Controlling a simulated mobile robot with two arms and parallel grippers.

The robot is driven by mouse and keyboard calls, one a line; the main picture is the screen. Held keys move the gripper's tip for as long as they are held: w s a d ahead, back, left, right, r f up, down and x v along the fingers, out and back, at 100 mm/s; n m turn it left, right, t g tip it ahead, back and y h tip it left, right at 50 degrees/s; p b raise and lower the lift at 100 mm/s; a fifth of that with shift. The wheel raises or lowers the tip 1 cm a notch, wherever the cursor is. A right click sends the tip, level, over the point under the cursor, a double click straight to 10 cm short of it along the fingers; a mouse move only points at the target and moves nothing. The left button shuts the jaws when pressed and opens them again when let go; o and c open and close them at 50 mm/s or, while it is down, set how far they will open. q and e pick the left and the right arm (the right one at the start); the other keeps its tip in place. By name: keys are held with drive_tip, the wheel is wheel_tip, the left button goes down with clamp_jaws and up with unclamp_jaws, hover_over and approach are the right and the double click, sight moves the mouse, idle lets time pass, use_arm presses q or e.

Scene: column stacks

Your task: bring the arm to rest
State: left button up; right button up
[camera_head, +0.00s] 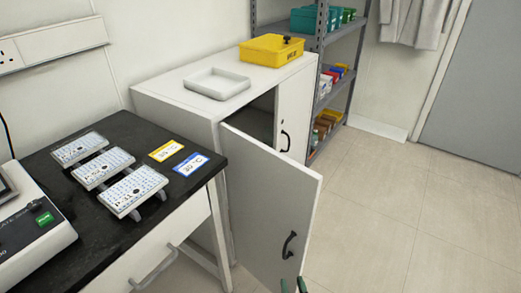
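My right gripper (293,286) shows only as two green fingertips at the bottom edge, a little right of the middle. The tips are apart with nothing visible between them. They appear just below the lower corner of the open white cabinet door (262,205); whether they touch it cannot be told. The rest of my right arm is out of the picture. My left gripper is not in view. The door hangs open toward me, with a black handle (289,245) near its free edge. The other cabinet door (297,110) is shut.
A black bench (110,235) at left holds several white racks (103,168), two labelled cards (190,165) and a device (35,235). On the cabinet are a white tray (217,83) and a yellow bin (271,50). Stocked shelves (338,90) stand behind. The floor (420,220) at right is clear.

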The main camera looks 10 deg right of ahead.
drive_tip(key=s+d+f+n+g+y, duration=0.2)
drive_tip(key=s+f+g, duration=0.5)
drive_tip(key=f+g, duration=0.15)
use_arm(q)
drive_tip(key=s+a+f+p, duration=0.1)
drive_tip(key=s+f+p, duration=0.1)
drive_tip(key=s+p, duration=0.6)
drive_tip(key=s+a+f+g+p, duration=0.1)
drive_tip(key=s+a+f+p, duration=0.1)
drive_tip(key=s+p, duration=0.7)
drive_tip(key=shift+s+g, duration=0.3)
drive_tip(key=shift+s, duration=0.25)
use_arm(e)
drive_tip(key=s+d+f+g, duration=0.2)
drive_tip(key=s, duration=0.7)
drive_tip(key=s+d+f+g+h, duration=0.1)
drive_tip(key=s+d+f+g, duration=0.1)
drive_tip(key=s, duration=0.7)
drive_tip(key=s+d+f+g+h, duration=0.1)
drive_tip(key=s+d+g, duration=0.2)
drive_tip(key=s, duration=0.6)
drive_tip(key=shift+d+f+g, duration=0.25)
drive_tip(key=shift+f+g, duration=0.15)
drive_tip(key=shift+g, duration=0.35)
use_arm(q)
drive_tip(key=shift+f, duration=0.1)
use_arm(e)
drive_tip(key=shift+s, duration=0.1)
drive_tip(key=shift+n, duration=0.3)
